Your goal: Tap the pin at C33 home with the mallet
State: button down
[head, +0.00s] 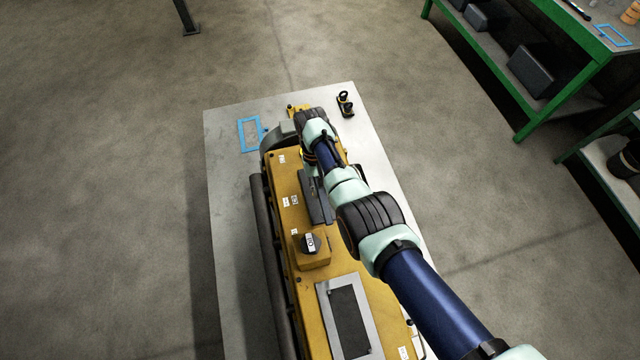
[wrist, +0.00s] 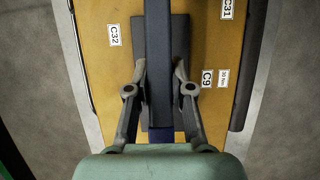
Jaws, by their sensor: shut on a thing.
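My gripper (wrist: 160,72) is shut on a long dark bar, which I take to be the mallet (wrist: 158,40). The bar runs up the middle of the wrist view to its top edge. A wider dark plate shows behind it, and I cannot tell whether it belongs to the mallet or the engine. In the head view my arm hides the gripper. The yellow engine (head: 288,185) lies below, and labels C32 (wrist: 114,35), C31 (wrist: 227,9) and C9 (wrist: 207,78) are readable. I cannot make out a C33 label or its pin.
The engine rests on a pale table (head: 228,180). A green bench (head: 560,90) is at upper right. Open floor surrounds the table.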

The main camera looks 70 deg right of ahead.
jog(key=shift+w+d+f+b, duration=0.1)
jog(key=shift+f+b, duration=0.15)
jog(key=shift+b, duration=0.85)
